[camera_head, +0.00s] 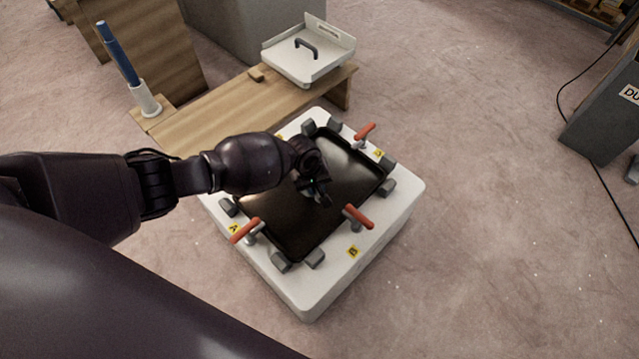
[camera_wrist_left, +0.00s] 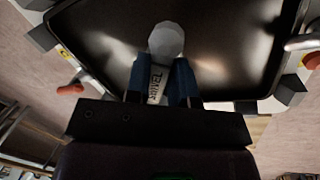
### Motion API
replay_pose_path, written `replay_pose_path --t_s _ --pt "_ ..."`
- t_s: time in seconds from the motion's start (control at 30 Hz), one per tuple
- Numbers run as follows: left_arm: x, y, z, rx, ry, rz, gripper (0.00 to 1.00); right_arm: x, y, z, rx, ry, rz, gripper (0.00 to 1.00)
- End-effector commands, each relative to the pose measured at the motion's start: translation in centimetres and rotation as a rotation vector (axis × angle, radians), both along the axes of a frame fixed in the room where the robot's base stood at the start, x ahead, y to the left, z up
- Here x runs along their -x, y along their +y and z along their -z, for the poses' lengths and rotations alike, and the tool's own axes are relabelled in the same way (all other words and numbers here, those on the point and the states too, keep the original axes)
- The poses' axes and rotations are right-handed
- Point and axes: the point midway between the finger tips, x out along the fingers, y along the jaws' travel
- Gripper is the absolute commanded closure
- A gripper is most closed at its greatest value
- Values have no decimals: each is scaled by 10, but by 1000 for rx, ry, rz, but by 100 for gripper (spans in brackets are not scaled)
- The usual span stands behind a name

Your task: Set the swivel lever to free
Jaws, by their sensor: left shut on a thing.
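The swivel lever (camera_wrist_left: 157,84) is a pale bar with dark lettering that reads SWIVEL, in the left wrist view. A pale grey rounded end (camera_wrist_left: 166,39) shows just beyond the fingertips. My left gripper (camera_wrist_left: 162,75) is shut on the lever, one blue finger on each side. In the head view my left gripper (camera_head: 316,188) is over the black tray-like panel (camera_head: 352,172), and the lever is hidden there by the gripper and arm. No free or locked marking is readable. My right gripper is not in view.
The black panel sits on a white block (camera_head: 320,295) with grey corner blocks. Red-handled clamps stand around it, at A (camera_head: 245,230), B (camera_head: 358,216) and at the far side (camera_head: 365,131). A wooden bench (camera_head: 215,112) with a white tray (camera_head: 335,58) stands behind.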

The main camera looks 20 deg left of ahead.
Motion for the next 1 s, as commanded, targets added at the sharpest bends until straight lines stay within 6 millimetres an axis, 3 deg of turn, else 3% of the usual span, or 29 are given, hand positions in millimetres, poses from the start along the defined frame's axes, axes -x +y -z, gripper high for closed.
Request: replay_pose_path --t_s 0.5,1.0 --pt "18 38 3 2 7 471 100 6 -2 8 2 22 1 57" --pt "17 73 4 2 8 884 100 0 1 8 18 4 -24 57"
